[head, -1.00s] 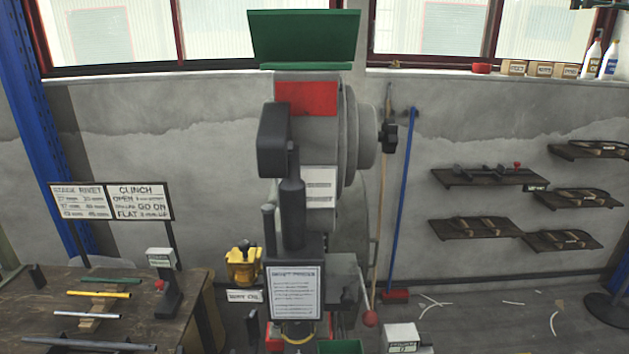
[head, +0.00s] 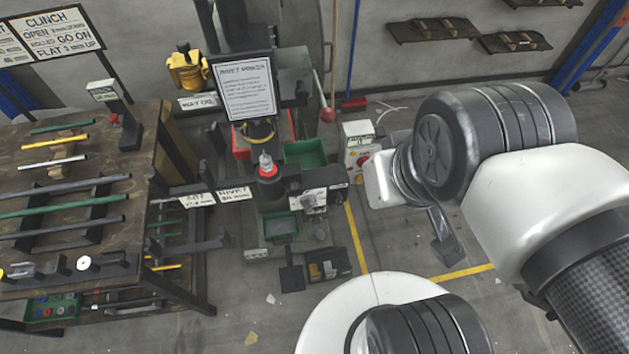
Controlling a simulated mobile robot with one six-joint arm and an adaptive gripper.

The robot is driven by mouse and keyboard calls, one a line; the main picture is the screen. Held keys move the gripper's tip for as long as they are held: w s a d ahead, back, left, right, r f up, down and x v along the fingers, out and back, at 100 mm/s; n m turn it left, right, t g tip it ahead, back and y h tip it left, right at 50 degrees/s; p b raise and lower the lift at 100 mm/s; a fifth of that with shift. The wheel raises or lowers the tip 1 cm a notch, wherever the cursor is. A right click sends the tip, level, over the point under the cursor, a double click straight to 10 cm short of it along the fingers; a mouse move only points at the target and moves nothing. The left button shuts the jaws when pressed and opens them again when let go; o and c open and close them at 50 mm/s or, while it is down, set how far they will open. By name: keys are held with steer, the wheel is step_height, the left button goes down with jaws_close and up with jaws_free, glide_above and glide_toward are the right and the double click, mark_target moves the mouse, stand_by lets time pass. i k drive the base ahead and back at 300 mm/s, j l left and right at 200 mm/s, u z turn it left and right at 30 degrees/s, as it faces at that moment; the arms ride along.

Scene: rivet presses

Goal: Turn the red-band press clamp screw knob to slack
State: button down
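The red-band press stands at centre; in the head view I see its lower part, with a dark body behind a white notice sheet (head: 245,88). A dark cylinder with a red ring and pale tip (head: 267,168) stands below the sheet. A bracket with small round fittings (head: 312,200) is to its right. I cannot tell which fitting is the clamp screw knob. My arm reaches in from the right, its wrist right of the press and apart from it in the picture. A dark grey piece below the wrist (head: 445,245) may be my gripper; its fingers are not clear.
A workbench (head: 150,150) with coloured rods stands at left. A white control box (head: 357,145) with a red button is right of the press. A green bin (head: 305,153) sits beside the press. A yellow floor line (head: 355,238) runs right of it. Wall shelves (head: 432,29) are behind.

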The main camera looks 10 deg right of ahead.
mark_target(294, 190)
steer(key=k+j, duration=0.25)
steer(key=k, duration=0.2)
steer(key=k+j, duration=0.2)
steer(key=k, duration=0.3)
